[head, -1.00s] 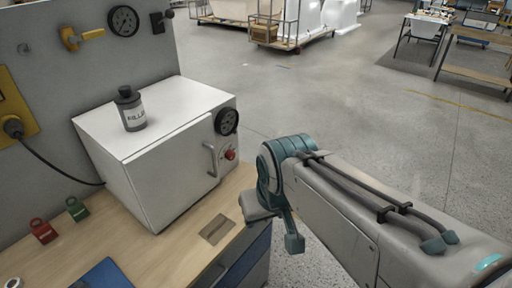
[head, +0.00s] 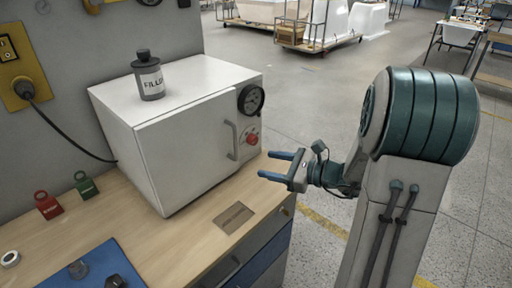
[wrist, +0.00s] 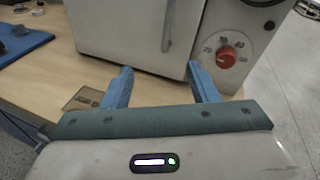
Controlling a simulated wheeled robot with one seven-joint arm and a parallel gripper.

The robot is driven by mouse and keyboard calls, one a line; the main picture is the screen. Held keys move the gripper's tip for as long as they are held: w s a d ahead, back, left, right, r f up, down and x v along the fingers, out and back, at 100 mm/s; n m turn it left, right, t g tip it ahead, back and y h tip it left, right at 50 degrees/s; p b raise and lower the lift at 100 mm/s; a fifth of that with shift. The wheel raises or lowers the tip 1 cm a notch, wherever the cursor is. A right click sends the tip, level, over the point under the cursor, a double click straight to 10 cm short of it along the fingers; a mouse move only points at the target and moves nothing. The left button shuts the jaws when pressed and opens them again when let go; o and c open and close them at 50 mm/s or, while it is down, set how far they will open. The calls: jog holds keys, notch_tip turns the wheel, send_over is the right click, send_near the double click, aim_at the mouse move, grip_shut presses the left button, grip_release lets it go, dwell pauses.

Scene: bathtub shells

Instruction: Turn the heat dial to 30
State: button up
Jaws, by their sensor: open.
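The heat dial (head: 252,138) is a small red knob on the right front panel of a white oven-like cabinet (head: 180,150). In the wrist view my gripper (wrist: 160,82) points at the cabinet's lower front, with the dial up and right of the right finger.
A round black gauge (head: 251,98) is above the dial and a vertical door handle (head: 232,140) left of it. A grey bottle labelled FILLER (head: 149,78) stands on the cabinet. Red (head: 47,205) and green (head: 86,184) padlock-like tags stand on the bench (head: 170,245).

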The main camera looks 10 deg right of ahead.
aim_at(255, 140)
jog(key=w+d+f+m+t, duration=0.1)
jog(key=d+m, duration=0.1)
jog(key=w+d+f+m+t+h, duration=0.1)
jog(key=d+t, duration=0.1)
jog(key=w+d+f+m+t+h+b, duration=0.1)
jog(key=w+d+m, duration=0.1)
jog(key=d, duration=0.1)
jog(key=shift+w+d+f+m+t, duration=0.1)
jog(key=shift+f+m+t, duration=0.05)
jog(key=shift+m+t, duration=0.15)
jog(key=p+x, duration=0.2)
jog(key=x, duration=1.1)
jog(key=shift+w, duration=0.3)
jog(key=c, duration=1)
